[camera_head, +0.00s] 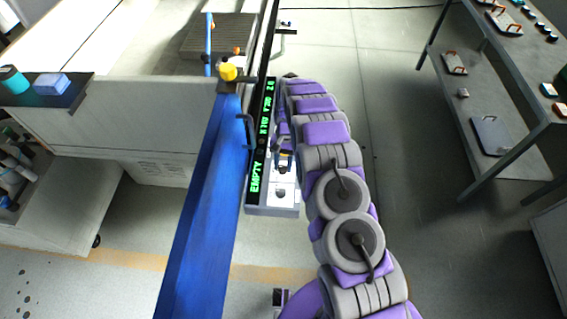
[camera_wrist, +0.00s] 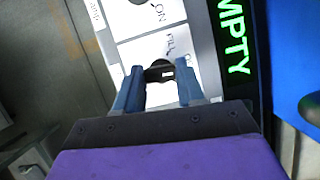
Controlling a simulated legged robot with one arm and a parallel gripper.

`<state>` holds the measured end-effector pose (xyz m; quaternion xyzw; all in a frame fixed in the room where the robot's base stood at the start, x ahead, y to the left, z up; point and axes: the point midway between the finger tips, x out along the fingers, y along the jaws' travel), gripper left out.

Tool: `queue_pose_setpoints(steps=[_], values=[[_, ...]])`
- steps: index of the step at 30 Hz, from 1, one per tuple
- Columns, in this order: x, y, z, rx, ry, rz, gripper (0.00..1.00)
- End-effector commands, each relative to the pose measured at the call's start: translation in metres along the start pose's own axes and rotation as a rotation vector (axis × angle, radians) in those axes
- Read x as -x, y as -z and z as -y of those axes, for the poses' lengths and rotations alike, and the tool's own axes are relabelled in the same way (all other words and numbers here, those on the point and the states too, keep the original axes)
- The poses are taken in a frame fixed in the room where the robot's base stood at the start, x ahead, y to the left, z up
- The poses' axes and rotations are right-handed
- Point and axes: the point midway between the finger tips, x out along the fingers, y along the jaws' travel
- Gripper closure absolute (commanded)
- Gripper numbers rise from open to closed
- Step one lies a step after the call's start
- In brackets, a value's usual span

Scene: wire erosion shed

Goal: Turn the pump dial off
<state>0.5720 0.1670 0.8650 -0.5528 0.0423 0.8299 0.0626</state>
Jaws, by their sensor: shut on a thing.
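A white control panel (camera_head: 283,194) with a green-lit "EMPTY" display stands beside the blue beam in the head view. In the wrist view the panel (camera_wrist: 140,22) carries printed words, among them "ON" and "Fill". A dark round dial (camera_wrist: 161,69) with a pale mark sits on it between my fingertips. My gripper (camera_wrist: 160,80) is shut on this dial, with one blue finger on each side. The right finger partly covers a label. In the head view my arm hides much of the panel, and my gripper (camera_head: 284,158) shows only small over it.
A blue beam (camera_head: 205,190) with a yellow knob (camera_head: 228,72) runs close along the panel's left. A grey shelf table (camera_head: 490,145) with boxes and trays stands at right. A counter (camera_head: 60,98) is at left. The floor between my arm and the shelf is clear.

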Motion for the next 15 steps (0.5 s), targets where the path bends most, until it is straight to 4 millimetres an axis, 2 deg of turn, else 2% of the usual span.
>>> queue_pose_setpoints(steps=[15], values=[[0.0039,0.0023,0.0031,0.11,-0.04,-0.012,0.92]])
